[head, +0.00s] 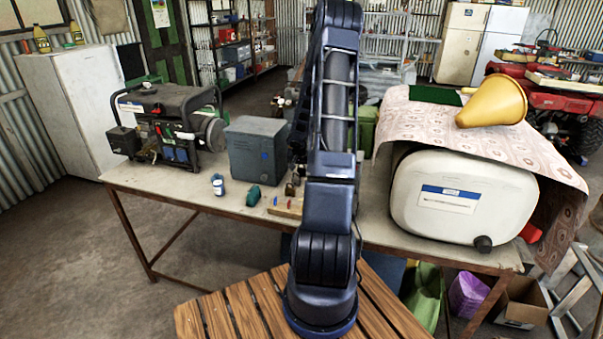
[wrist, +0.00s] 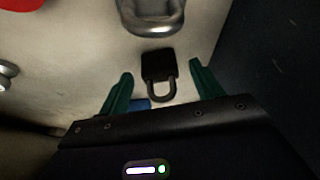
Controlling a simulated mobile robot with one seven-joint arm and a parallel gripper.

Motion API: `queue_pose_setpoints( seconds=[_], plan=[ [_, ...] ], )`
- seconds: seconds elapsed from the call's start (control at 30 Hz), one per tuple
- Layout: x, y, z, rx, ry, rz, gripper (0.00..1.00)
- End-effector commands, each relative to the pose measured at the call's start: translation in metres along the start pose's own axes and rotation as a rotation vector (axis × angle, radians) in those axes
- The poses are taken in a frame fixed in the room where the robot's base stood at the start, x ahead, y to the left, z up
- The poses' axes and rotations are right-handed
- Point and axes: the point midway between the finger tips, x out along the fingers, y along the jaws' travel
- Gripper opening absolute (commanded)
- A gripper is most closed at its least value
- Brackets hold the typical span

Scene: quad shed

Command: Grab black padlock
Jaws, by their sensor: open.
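The black padlock (wrist: 157,66) lies on a pale surface in the wrist view, its dark shackle loop pointing down toward my gripper. My gripper (wrist: 161,70) has two green fingers, spread apart, one on each side of the padlock in the picture. Gaps show between the fingers and the padlock, and nothing is held. I cannot tell the height of the fingertips above the surface. In the head view my own arm stands in front of the middle of the workbench (head: 190,195) and hides my gripper; I cannot make out the padlock there.
A shiny metal object (wrist: 152,18) lies just beyond the padlock. A dark wall-like surface (wrist: 275,75) stands close on the right. On the bench are a grey box (head: 258,152), a generator (head: 170,125), a small cup (head: 217,184) and a big white tank (head: 465,195).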

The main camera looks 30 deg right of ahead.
Motion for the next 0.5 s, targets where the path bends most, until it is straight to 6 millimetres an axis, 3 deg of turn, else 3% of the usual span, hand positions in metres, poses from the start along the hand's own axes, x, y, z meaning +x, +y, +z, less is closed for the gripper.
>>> queue_pose_setpoints(
  seconds=[0.2,0.47,0.5],
  plan=[
    [0.016,0.0,0.001,0.0,-0.001,0.0,0.65],
    [0.017,-0.001,0.0,0.0,0.0,0.0,0.65],
    [0.017,-0.001,0.0,0.0,0.0,0.0,0.6]
  ],
)
